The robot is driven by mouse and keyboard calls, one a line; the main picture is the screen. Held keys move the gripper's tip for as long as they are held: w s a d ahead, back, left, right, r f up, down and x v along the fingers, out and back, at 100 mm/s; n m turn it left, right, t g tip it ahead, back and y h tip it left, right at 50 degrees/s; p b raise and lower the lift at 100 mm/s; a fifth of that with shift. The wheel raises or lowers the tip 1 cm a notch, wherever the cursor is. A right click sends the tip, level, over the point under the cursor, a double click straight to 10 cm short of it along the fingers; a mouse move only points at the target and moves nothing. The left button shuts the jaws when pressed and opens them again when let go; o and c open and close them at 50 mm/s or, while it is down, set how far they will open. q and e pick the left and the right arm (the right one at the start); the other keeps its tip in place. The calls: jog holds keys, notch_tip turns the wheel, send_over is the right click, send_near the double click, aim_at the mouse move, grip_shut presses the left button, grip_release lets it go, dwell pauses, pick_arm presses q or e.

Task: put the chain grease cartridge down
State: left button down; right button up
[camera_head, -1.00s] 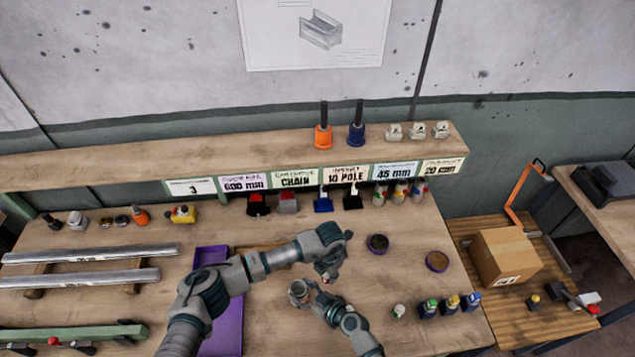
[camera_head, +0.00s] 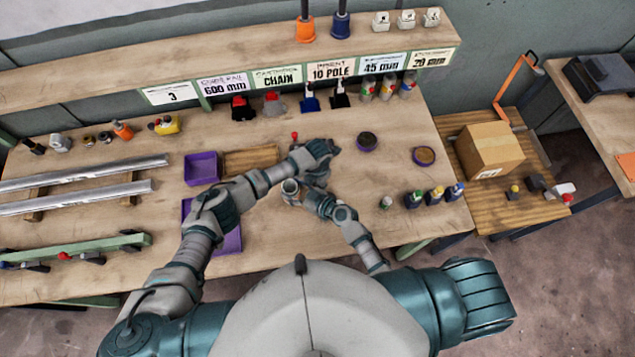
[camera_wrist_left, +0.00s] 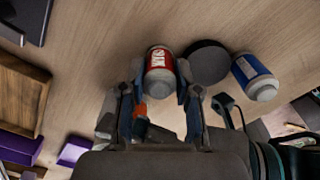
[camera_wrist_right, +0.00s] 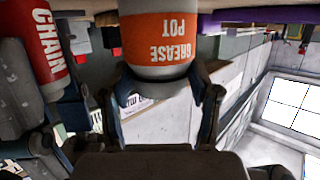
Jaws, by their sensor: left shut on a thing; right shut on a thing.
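The chain grease cartridge (camera_wrist_left: 160,68), with a red label and pale nozzle end, is between the fingers of my left gripper (camera_wrist_left: 158,92), which is shut on it. In the right wrist view its red side reads CHAIN (camera_wrist_right: 42,45). In the head view the left gripper (camera_head: 318,168) is over the middle of the bench and hides the cartridge. I cannot tell whether the cartridge touches the bench. My right gripper (camera_wrist_right: 165,88) is shut on a white pot with an orange GREASE POT label (camera_wrist_right: 160,40). In the head view it (camera_head: 291,190) is close beside the left one.
A blue-labelled cartridge (camera_wrist_left: 256,76) and a dark disc (camera_wrist_left: 207,63) are right of the held cartridge. A wooden tray (camera_head: 250,161) and purple trays (camera_head: 202,168) lie left. Round dishes (camera_head: 367,141) and several small bottles (camera_head: 436,195) are right, with bare bench between.

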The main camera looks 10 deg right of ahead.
pick_arm(q)
jog(key=shift+f, duration=0.1)
jog(key=c, duration=0.8)
grip_release()
